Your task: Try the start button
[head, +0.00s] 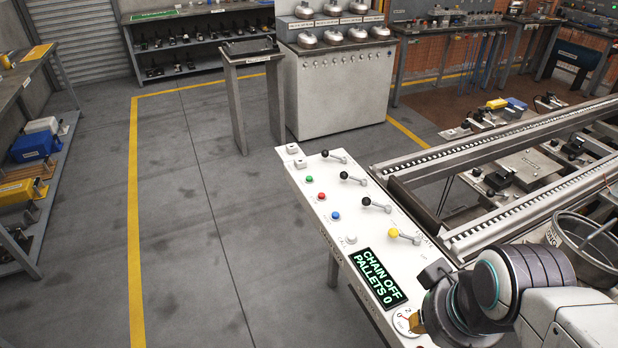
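A pale control panel (308,208) runs from the middle of the head view to the lower right. It carries a green button (309,180), a red button (321,196), a blue button (335,215) and a white button (350,238). The labels are too small to tell which is the start button. A display (379,277) reads "CHAIN OFF PALLETS 0". My arm comes in at the lower right, over the panel's near end, well apart from the coloured buttons. Its dark end (447,306) shows, but I cannot make out the fingers or their opening.
Levers with black knobs (344,175) and one yellow-knobbed lever (393,233) stand right of the buttons. A chain conveyor (480,151) lies beyond, with a metal bucket (588,246) near my arm. The floor left of the panel is clear. A bench (23,80) stands far left.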

